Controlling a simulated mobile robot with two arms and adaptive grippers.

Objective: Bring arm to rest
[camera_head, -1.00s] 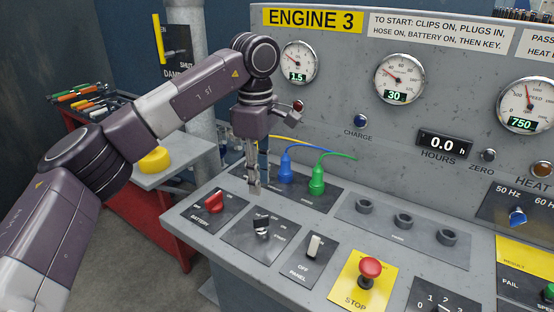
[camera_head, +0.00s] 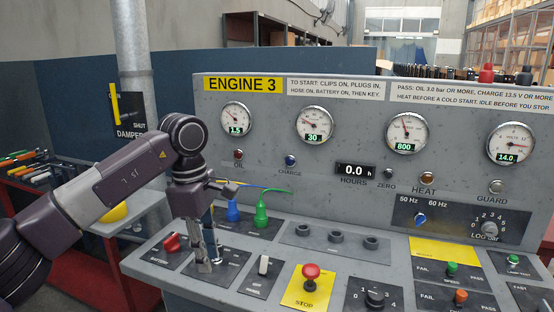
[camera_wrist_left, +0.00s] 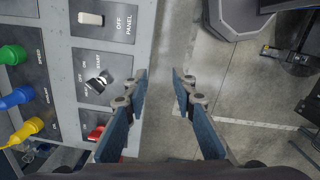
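My left gripper (camera_head: 204,258) hangs pointing down at the left part of the grey engine console (camera_head: 222,286). In the left wrist view its fingers (camera_wrist_left: 160,78) are spread apart with nothing between them, and bare floor shows in the gap. The red battery switch (camera_head: 171,243) and the white panel switch (camera_head: 264,264) are on either side of the gripper. My right gripper is not in view.
A blue plug (camera_head: 232,212) and a green plug (camera_head: 261,210) stand in sockets behind the gripper. A red stop button (camera_head: 311,272) is to the right. A red tool cart (camera_head: 95,268) stands at left. The floor before the console (camera_wrist_left: 230,95) looks clear near the fingers.

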